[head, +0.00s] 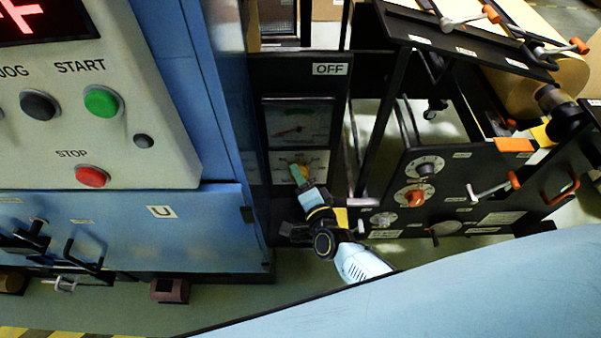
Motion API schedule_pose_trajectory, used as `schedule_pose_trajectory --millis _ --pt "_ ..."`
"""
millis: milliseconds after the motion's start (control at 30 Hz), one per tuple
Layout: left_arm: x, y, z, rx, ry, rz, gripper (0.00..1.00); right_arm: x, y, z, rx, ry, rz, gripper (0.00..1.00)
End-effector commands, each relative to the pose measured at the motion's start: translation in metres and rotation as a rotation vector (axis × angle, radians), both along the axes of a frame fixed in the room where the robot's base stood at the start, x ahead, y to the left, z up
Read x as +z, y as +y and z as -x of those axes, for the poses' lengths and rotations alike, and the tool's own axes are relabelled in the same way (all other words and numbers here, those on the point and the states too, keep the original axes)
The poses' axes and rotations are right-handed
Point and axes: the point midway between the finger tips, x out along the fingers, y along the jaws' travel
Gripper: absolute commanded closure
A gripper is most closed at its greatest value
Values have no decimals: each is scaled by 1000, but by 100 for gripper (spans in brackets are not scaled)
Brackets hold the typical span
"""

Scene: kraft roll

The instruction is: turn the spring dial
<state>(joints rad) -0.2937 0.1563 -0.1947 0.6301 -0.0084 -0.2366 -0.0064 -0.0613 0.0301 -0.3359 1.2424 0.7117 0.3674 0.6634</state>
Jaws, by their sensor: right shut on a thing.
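The spring dial (304,164) is a small knob with orange-yellow parts on a pale plate, on the narrow black panel below a gauge. My right gripper (299,174) reaches up to it from the lower right and is shut on it. The fingers hide much of the dial, so its pointer and exact setting cannot be read. The gauge (298,123) above has a dark face with a green band and a reddish needle lying toward its lower left. An OFF label (331,69) sits above the gauge. My left gripper is not in view.
A blue cabinet with a control panel (150,150) stands left, with green START (102,101) and red STOP (92,176) buttons. At right, a black machine frame carries dials (425,167), orange-tipped levers (495,187) and a brown roll (560,80), close beside my right arm.

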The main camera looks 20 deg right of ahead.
Motion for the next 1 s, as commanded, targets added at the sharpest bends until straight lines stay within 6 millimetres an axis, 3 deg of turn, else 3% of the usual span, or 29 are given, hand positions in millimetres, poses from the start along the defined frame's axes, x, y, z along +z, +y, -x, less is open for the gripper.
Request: schedule_pose_trajectory --millis 300,533,1000 --pt "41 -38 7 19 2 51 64 7 1 -1 -2 78 260 75" --pt "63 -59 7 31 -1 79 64 6 1 -1 -3 132 450 75" --pt "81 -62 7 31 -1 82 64 4 0 -2 -5 192 676 75"
